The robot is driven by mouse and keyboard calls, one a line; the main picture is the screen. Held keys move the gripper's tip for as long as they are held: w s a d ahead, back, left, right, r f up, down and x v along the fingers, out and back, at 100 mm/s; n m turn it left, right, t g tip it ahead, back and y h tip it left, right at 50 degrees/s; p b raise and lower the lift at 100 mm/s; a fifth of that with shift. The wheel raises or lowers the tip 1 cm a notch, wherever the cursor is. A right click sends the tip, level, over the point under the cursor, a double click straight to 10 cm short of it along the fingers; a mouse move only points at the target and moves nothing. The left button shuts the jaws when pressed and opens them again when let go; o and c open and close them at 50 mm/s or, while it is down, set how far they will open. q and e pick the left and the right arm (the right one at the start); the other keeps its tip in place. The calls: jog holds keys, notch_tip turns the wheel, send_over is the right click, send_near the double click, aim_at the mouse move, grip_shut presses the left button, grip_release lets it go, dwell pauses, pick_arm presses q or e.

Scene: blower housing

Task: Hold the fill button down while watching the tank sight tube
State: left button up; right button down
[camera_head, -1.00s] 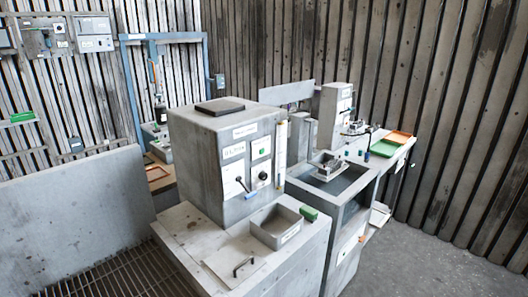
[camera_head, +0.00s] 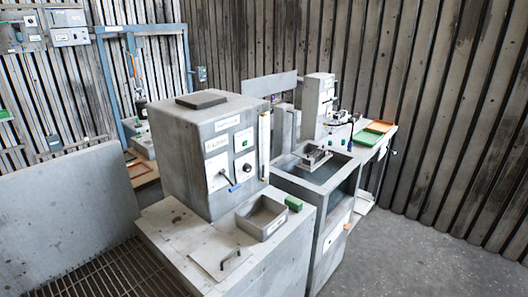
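A grey box-shaped tank unit (camera_head: 190,150) stands on a grey cabinet in the middle of the head view. Its front carries a panel with a green button (camera_head: 244,144), a dark round knob (camera_head: 247,168) below it and a blue-handled lever (camera_head: 233,187) at lower left. A pale upright sight tube (camera_head: 264,145) runs along the right edge of the front; its level is too small to read. Neither of my grippers shows in the view.
The cabinet top bears an open grey bin (camera_head: 262,218), a green block (camera_head: 293,203) and a plate with a dark handle (camera_head: 230,260). A sink-like bench (camera_head: 320,176) stands to the right, with orange (camera_head: 379,126) and green trays behind. Open floor (camera_head: 420,245) lies at right.

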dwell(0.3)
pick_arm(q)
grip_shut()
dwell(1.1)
